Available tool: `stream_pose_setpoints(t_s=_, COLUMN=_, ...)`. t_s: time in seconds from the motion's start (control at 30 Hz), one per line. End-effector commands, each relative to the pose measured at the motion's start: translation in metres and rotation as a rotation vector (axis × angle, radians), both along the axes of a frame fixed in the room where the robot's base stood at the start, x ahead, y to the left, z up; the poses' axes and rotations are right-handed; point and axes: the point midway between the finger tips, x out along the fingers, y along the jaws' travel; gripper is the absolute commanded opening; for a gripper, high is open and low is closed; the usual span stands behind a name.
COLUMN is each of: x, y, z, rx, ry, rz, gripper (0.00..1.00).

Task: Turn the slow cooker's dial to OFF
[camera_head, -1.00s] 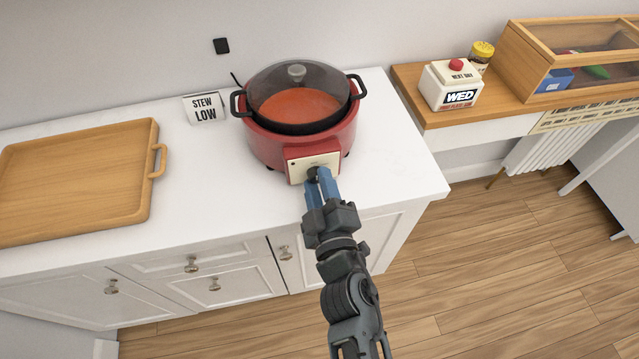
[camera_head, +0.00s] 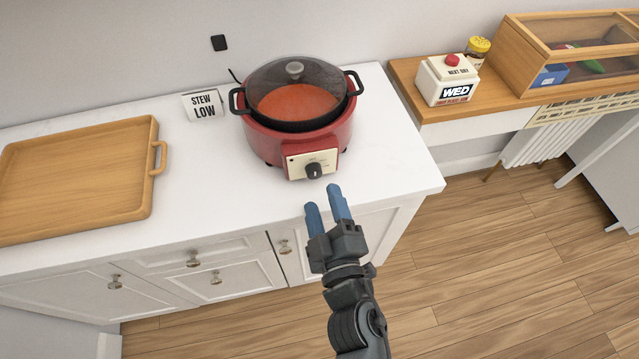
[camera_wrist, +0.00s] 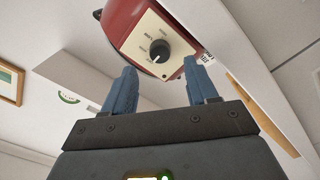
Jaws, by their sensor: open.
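The red slow cooker (camera_head: 268,150) stands on the white counter with its glass lid (camera_head: 297,92) on and orange-red stew showing through. Its black dial (camera_head: 314,170) sits on a cream panel (camera_head: 294,163) at the front. The dial also shows in the wrist view (camera_wrist: 159,50), but the labels around it are too small to read surely, so I cannot tell its setting. My gripper (camera_head: 326,205) is open and empty, its blue fingers apart and short of the dial, in front of the counter's edge. In the wrist view the dial appears beyond and between the fingers.
A card reading "STEW LOW" (camera_head: 203,105) stands left of the cooker. A wooden tray (camera_head: 75,180) lies on the counter's left. On a wooden surface at right are a "WED" box with a red button (camera_head: 448,80), a yellow-lidded jar (camera_head: 478,50) and a wooden case (camera_head: 575,55).

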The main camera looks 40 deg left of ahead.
Motion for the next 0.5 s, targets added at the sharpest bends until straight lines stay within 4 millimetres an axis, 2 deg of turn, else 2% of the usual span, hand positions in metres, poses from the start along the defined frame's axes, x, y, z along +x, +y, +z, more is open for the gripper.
stream_pose_setpoints(t_s=0.2, x=-0.014, y=-0.016, z=0.000, rx=-0.001, ry=0.000, rz=-0.001, gripper=0.58)
stream_pose_setpoints(t_s=0.5, x=-0.016, y=-0.018, z=0.000, rx=0.000, ry=0.000, rz=0.000, gripper=0.58)
